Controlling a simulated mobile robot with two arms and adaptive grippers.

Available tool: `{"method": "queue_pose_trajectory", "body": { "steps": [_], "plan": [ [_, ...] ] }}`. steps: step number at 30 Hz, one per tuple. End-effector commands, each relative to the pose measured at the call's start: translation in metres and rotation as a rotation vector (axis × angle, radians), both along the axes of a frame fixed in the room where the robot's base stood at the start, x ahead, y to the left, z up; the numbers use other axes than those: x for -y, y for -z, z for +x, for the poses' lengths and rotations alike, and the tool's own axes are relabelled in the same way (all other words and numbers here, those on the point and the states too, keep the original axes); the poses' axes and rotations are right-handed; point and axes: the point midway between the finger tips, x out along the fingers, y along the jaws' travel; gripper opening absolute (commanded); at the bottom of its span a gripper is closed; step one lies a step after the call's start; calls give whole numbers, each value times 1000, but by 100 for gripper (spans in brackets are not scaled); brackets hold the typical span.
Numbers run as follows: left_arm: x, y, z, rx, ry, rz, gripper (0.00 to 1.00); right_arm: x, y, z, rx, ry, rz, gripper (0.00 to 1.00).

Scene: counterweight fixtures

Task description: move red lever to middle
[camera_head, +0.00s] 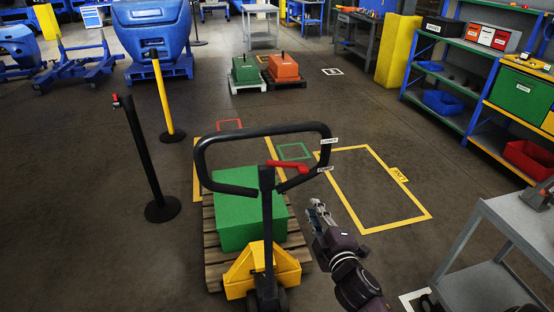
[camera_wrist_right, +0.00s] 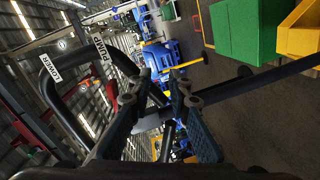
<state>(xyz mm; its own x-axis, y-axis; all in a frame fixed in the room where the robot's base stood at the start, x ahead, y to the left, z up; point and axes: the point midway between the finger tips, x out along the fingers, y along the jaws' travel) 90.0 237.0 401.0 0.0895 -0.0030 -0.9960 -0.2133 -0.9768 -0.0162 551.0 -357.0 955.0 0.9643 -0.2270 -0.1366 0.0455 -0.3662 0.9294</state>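The red lever (camera_head: 286,165) sits at the top of the pallet jack's dark column, inside the black loop handle (camera_head: 265,131). It points to the right, towards the lower of two white labels (camera_head: 325,169) on the handle's right side. My left gripper is not in view.
A green box (camera_head: 238,222) lies on the wooden pallet (camera_head: 214,265) by the yellow jack base (camera_head: 240,278). A black post (camera_head: 143,160) stands left. A grey cart (camera_head: 480,285) is at lower right. Floor within the yellow outline (camera_head: 372,228) is clear.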

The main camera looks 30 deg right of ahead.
Motion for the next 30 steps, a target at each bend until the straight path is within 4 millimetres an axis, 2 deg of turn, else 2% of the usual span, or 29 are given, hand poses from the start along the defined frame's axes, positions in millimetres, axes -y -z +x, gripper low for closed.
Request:
{"method": "queue_pose_trajectory", "body": {
  "steps": [1,3,6,11,21,30],
  "plan": [
    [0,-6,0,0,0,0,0,0,-34,0,41,-2,-36,17],
    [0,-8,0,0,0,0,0,1,-62,-2,81,-2,-74,17],
    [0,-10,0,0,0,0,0,1,-83,-2,110,0,-103,17],
    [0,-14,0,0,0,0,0,4,-88,11,117,0,-108,17],
    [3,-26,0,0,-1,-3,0,16,-87,60,116,0,-105,17],
    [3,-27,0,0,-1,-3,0,19,-84,73,114,-1,-105,17]
  ]
}}
